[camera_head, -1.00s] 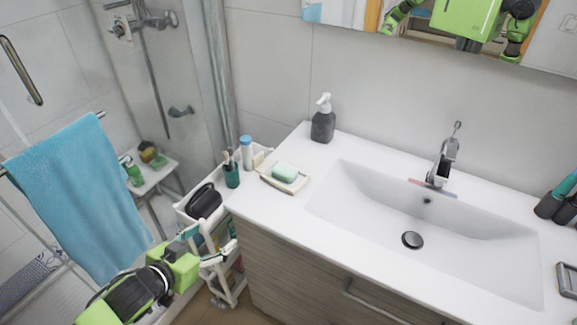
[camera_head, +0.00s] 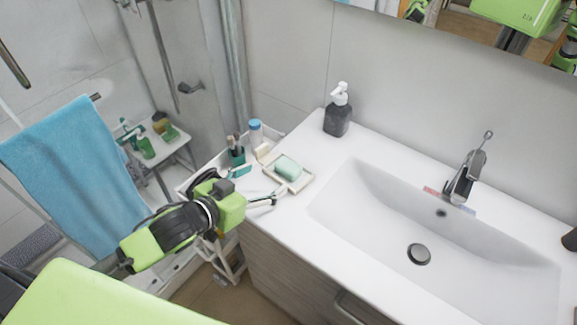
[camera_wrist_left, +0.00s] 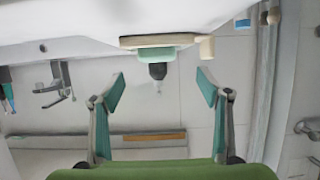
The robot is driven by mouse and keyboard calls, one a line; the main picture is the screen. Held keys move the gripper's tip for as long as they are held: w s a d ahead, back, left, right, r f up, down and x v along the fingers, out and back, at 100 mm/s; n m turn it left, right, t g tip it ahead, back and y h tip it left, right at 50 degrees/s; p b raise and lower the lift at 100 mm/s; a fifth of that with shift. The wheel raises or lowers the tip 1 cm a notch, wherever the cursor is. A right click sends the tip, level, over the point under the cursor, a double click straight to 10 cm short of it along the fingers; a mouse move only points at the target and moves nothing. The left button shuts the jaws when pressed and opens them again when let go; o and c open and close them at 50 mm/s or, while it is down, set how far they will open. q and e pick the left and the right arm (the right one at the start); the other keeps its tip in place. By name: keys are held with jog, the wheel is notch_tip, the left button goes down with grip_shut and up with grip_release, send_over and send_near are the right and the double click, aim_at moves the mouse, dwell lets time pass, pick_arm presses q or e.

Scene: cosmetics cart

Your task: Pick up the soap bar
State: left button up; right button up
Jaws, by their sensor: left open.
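The pale green soap bar (camera_head: 288,167) lies on a cream soap dish (camera_head: 270,173) at the left end of the white washbasin counter. My left gripper (camera_head: 257,185) is open and empty, close to the dish on its left and near side, with its fingers pointing toward the soap. The left wrist view looks upside down. There the soap bar (camera_wrist_left: 155,54) and dish (camera_wrist_left: 160,40) show beyond the gap between the teal fingertips (camera_wrist_left: 161,90), apart from both. My right gripper is not in view.
A dark soap dispenser (camera_head: 337,116) stands behind the dish. A white cart (camera_head: 205,175) left of the counter holds a green cup (camera_head: 237,157) and a blue-capped bottle (camera_head: 256,134) near my gripper. The basin (camera_head: 400,215) is open at right.

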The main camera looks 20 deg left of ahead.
aim_at(283, 170)
pick_arm(q)
jog(key=x, duration=0.3)
jog(key=shift+w, duration=0.1)
jog(key=shift+w+d+f, duration=0.15)
jog(key=shift+w+d, duration=0.1)
jog(key=shift+w, duration=0.15)
jog(key=shift+w+p, duration=0.2)
jog(key=shift+p, duration=0.1)
jog(key=x, duration=0.2)
jog(key=p+x, duration=0.1)
jog(key=x, duration=0.1)
jog(key=shift+w+d, duration=0.1)
jog(key=shift+d, duration=0.25)
jog(key=shift+w+f, duration=0.15)
jog(key=shift+f, duration=0.05)
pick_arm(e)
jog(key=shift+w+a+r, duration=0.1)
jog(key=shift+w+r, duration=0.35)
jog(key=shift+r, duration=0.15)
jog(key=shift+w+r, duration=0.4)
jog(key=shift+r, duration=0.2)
pick_arm(q)
jog(key=shift+c, duration=0.3)
jog(key=c, duration=1.2)
